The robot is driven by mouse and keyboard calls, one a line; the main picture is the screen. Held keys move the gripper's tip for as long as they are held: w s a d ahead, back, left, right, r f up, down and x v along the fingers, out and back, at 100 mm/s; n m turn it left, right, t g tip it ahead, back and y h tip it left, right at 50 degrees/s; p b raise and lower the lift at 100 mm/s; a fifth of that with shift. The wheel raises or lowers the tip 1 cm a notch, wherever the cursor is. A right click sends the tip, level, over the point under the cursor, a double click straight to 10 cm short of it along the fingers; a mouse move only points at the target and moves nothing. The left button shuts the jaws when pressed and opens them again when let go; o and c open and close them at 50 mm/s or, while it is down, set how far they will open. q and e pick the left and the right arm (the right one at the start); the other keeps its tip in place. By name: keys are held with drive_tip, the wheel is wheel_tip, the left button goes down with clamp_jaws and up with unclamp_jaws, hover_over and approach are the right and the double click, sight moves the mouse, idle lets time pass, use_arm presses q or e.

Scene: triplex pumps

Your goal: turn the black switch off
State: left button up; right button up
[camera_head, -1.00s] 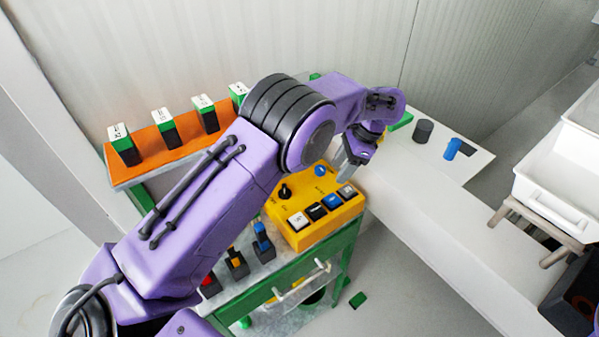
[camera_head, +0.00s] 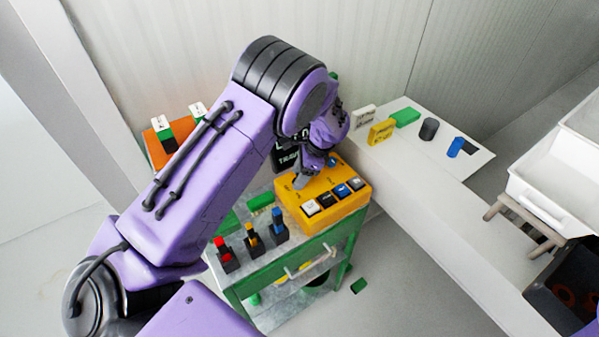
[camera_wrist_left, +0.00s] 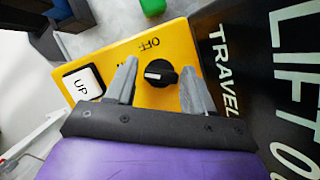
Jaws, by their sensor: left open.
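The black switch (camera_wrist_left: 161,73) is a round knob with a white mark, on the yellow control box (camera_head: 318,209). In the left wrist view the mark points left, and the word OFF is printed above the knob. Another label left of it is partly hidden by a finger. My left gripper (camera_wrist_left: 157,73) is open, with one finger on each side of the knob and small gaps visible. In the head view my left gripper (camera_head: 302,180) is over the back left of the box and hides the switch. My right gripper is not in view.
White, black and blue push buttons, including the UP button (camera_wrist_left: 82,83), line the box. A black sign (camera_wrist_left: 270,85) stands close by. Red, yellow and blue (camera_head: 278,222) switches stand on the green-framed cart (camera_head: 300,262). A white beam (camera_head: 430,200) runs along the right.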

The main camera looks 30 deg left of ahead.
use_arm(q)
drive_tip(key=shift+w+f, duration=0.1)
drive_tip(key=shift+w, duration=0.1)
drive_tip(key=c, duration=0.8)
drive_tip(key=shift+d+m, duration=0.1)
drive_tip(key=shift+m, duration=0.2)
drive_tip(key=m+t, duration=0.1)
drive_tip(key=m, duration=0.1)
drive_tip(key=m+t, duration=0.1)
drive_tip(key=m, duration=0.2)
drive_tip(key=shift+s+y, duration=0.15)
drive_tip(key=shift+y, duration=0.25)
drive_tip(key=m+t, duration=0.1)
drive_tip(key=m, duration=0.2)
drive_tip(key=m+t, duration=0.1)
drive_tip(key=m, duration=0.2)
drive_tip(key=shift+s, duration=0.15)
drive_tip(key=shift+m, duration=0.3)
drive_tip(key=o, duration=0.8)
drive_tip(key=shift+d, duration=0.1)
